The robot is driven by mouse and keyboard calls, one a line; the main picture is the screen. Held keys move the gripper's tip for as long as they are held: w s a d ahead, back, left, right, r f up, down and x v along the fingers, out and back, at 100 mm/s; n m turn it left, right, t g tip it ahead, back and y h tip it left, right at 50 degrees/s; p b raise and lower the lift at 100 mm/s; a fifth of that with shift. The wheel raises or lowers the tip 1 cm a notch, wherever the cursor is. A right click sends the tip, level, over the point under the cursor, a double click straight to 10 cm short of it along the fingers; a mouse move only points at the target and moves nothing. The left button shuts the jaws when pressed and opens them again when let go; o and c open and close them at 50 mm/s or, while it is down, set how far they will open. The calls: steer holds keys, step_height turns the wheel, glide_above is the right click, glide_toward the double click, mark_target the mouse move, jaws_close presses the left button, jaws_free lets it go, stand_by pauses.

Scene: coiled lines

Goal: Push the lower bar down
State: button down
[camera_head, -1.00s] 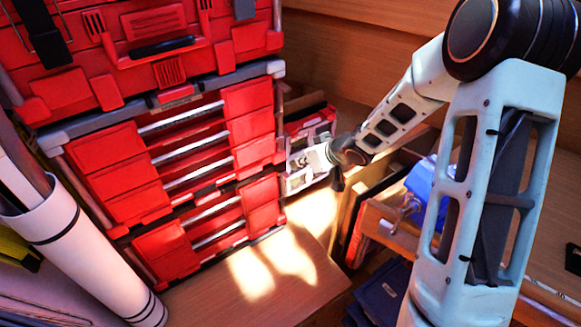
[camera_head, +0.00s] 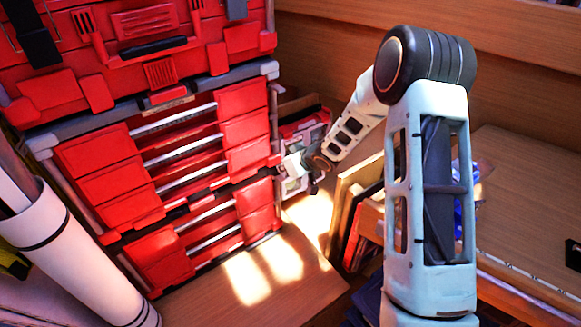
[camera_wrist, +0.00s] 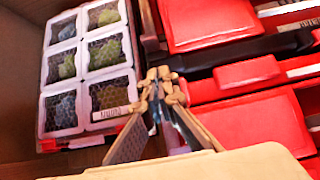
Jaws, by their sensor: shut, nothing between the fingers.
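A red stacked toolbox (camera_head: 150,105) stands at the left in the head view, with several silver bars across its front. The lowest silver bar (camera_head: 215,243) crosses the bottom unit; I cannot tell which bar the task means. My gripper (camera_head: 281,163) is at the toolbox's right front edge, beside the seam between the middle and bottom units. In the wrist view my gripper (camera_wrist: 161,77) is shut and empty. Its tips are close to the toolbox's left edge there, beside a dark bar (camera_wrist: 250,54) between red panels. I cannot tell whether they touch.
A case with several clear compartments (camera_wrist: 88,72) lies left of my gripper in the wrist view. A white rolled tube (camera_head: 70,245) leans at the left in the head view. Upright boards (camera_head: 352,220) stand right of the toolbox. Wooden surface (camera_head: 255,280) in front is clear.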

mark_target(279, 177)
steer(key=shift+s+d+f, duration=0.1)
steer(key=shift+f, duration=1.75)
step_height(279, 177, down, 3)
steer(key=shift+s+r+b, duration=0.1)
steer(key=shift+b, duration=1.15)
